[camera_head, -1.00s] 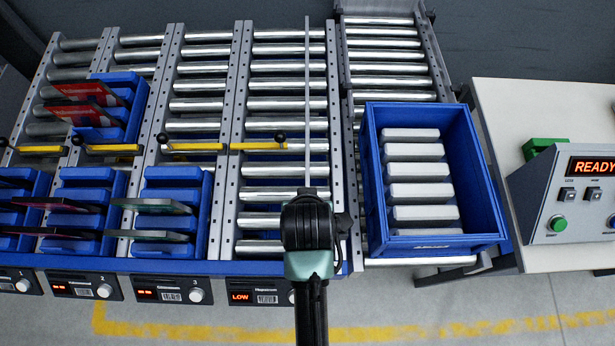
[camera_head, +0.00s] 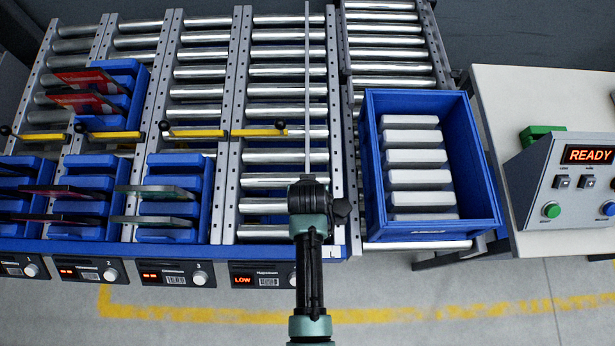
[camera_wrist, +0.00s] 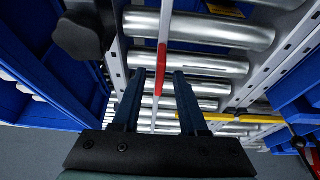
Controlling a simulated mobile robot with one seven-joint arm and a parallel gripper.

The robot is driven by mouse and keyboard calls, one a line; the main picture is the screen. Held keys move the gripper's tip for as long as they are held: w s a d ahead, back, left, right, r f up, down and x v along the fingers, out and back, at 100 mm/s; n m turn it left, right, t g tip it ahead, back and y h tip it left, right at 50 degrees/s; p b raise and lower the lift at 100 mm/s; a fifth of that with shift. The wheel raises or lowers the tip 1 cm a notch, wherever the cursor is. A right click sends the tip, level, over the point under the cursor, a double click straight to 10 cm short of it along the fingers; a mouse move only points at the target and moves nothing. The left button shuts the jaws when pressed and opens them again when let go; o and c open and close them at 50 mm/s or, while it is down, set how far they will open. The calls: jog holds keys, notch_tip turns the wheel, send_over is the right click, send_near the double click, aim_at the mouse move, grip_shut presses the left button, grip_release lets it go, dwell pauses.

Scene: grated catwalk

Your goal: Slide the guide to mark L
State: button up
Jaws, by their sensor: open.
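The guide (camera_head: 307,90) is a long thin grey rail running front to back over the right side of the fourth roller lane. In the wrist view the guide (camera_wrist: 161,72) has a red section and lies between my fingers, with gaps seeming to remain on both sides. My gripper (camera_head: 308,183) is open at the guide's near end; its fingers (camera_wrist: 158,82) also show in the wrist view. A black knob (camera_head: 342,211) sits just right of my gripper and shows large in the wrist view (camera_wrist: 85,30). A small white tag (camera_head: 332,251), apparently lettered L, is on the front edge.
A blue crate (camera_head: 484,190) with several pale blocks stands close on the right. Yellow stop bars (camera_head: 256,132) with black knobs cross the lanes at left. Blue racks (camera_head: 205,200) fill the left lanes. A control box (camera_head: 575,215) reading READY stands far right.

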jog(key=shift+x, duration=0.85)
grip_shut()
dwell(0.9)
